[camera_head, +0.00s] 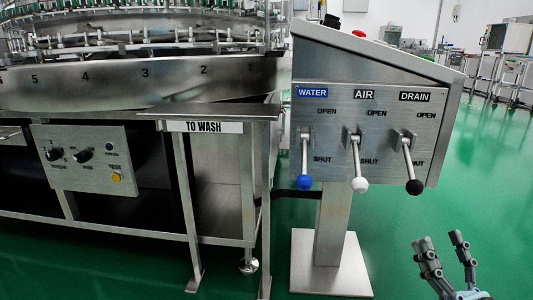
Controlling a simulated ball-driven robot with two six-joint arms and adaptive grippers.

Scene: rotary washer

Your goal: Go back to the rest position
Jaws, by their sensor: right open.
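My right gripper (443,243) shows at the lower right, above the green floor. Its two grey fingers point up and stand apart, with nothing between them. It is to the right of and below the control panel (430,160) and touches nothing. The panel carries a blue-knobbed water lever (304,158), a white-knobbed air lever (356,160) and a black-knobbed drain lever (409,163). All three levers hang down beside the SHUT labels. My left gripper is not in view.
The rotary washer (150,75) fills the upper left. A steel TO WASH table (210,111) stands before it. A knob panel (83,158) is at left. The control panel stands on a post with a square base plate (328,262). Green floor (480,180) is free at right.

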